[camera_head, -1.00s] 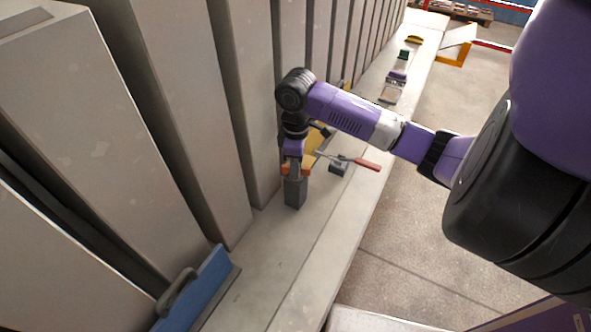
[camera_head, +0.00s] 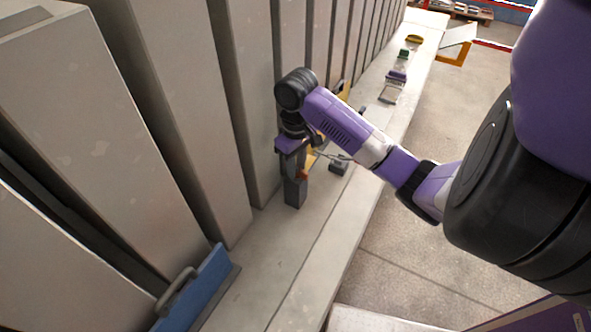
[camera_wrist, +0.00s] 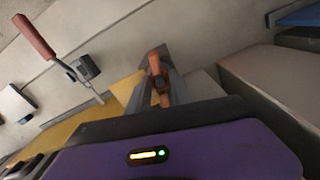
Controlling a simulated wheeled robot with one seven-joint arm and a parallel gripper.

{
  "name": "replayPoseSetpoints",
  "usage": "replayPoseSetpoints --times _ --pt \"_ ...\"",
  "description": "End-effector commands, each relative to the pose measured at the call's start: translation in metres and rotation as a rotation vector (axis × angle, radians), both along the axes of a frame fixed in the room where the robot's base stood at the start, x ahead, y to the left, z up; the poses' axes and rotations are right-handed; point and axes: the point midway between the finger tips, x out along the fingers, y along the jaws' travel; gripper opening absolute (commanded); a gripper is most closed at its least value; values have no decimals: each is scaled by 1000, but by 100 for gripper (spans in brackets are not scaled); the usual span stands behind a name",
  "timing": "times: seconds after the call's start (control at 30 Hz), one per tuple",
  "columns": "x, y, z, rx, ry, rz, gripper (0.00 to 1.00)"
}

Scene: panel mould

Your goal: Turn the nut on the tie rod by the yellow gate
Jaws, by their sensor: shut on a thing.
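The orange nut (camera_wrist: 157,78) is a winged bar with a dark round centre in the wrist view. Only a small orange end of it shows in the head view (camera_head: 304,175). My gripper (camera_head: 293,172) points down and is shut on the nut; its grey fingers flank it in the wrist view (camera_wrist: 168,88). The tie rod is hidden beneath the nut and fingers.
Tall grey concrete panels (camera_head: 190,120) stand close on the left. A clamp with a red handle (camera_wrist: 36,38) lies beyond the gate. A blue plate with a handle (camera_head: 200,290) is in the foreground. The ledge (camera_head: 270,255) in front is mostly bare.

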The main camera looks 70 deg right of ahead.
Motion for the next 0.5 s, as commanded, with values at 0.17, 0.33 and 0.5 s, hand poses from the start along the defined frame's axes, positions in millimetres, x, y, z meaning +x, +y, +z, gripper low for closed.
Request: replayPoseSetpoints --times 0.17,0.33,0.5 --pt "0 -1 1 -1 0 3 42" --pt "0 0 1 -1 0 4 51" --pt "0 0 1 -1 0 4 51"
